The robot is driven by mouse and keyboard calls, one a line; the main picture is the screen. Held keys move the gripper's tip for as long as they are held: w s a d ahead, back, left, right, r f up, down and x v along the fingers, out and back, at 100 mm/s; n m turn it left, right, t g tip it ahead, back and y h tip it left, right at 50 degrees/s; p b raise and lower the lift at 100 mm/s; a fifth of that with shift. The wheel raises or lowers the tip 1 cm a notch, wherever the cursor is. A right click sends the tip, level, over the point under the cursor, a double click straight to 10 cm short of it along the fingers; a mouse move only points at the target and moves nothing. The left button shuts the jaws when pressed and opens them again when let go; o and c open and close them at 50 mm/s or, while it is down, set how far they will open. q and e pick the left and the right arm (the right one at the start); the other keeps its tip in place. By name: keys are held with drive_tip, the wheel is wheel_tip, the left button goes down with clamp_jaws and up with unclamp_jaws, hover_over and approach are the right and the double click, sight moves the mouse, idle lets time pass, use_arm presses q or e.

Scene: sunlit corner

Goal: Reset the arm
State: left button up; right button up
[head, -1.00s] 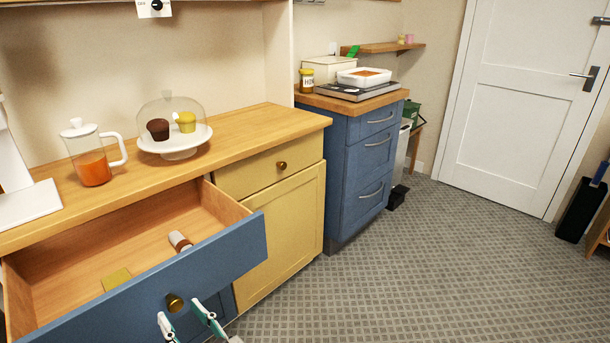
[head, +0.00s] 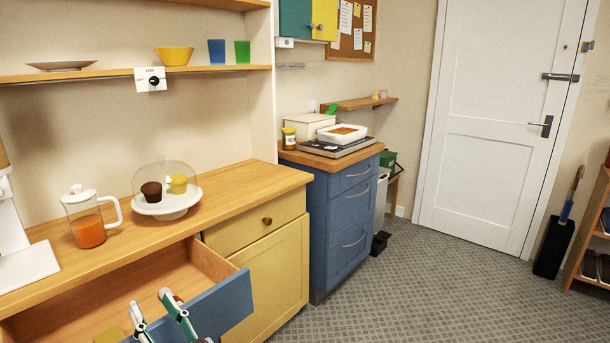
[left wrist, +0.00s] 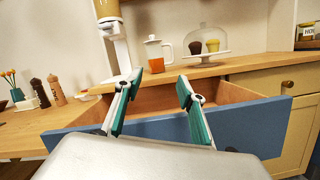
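My left gripper (head: 151,295) shows at the bottom of the head view, its two fingers apart with nothing between them. It appears in front of the open drawer (head: 215,308), which has a blue front and a wooden inside. The left wrist view shows the same fingers spread (left wrist: 157,78), with the blue drawer front (left wrist: 240,128) beyond them. The drawer's knob is not visible. A small brown and white item in the drawer is mostly hidden behind a finger. A yellow-green item (head: 109,336) lies at the lower edge. My right gripper is not in view.
The wooden counter (head: 240,186) holds a jug of orange drink (head: 88,226) and a domed cake stand (head: 166,206). A shelf (head: 215,69) runs above. The blue cabinet (head: 340,215) stands further right. The carpet before the white door (head: 500,130) is clear.

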use_arm(q)
drive_tip(key=s+d+f+m+t+h+p, duration=0.25)
drive_tip(key=d+m+h, duration=0.45)
drive_tip(key=m, duration=0.8)
drive_tip(key=s+d+f+m+t+h+p, duration=0.2)
drive_tip(key=s+d+m+t+h, duration=0.25)
drive_tip(key=m+h, duration=0.8)
drive_tip(key=s+a+f+m+g+y+p, duration=0.1)
drive_tip(key=s+f+m+g, duration=0.4)
drive_tip(key=s+f+m, duration=0.3)
drive_tip(key=s+a+f+m+g+y+p, duration=0.1)
drive_tip(key=s+f+m+g, duration=0.5)
drive_tip(key=f, duration=0.9)
drive_tip(key=s+a+m, duration=0.1)
drive_tip(key=s+m, duration=0.1)
drive_tip(key=m, duration=0.2)
drive_tip(key=shift+f, duration=0.2)
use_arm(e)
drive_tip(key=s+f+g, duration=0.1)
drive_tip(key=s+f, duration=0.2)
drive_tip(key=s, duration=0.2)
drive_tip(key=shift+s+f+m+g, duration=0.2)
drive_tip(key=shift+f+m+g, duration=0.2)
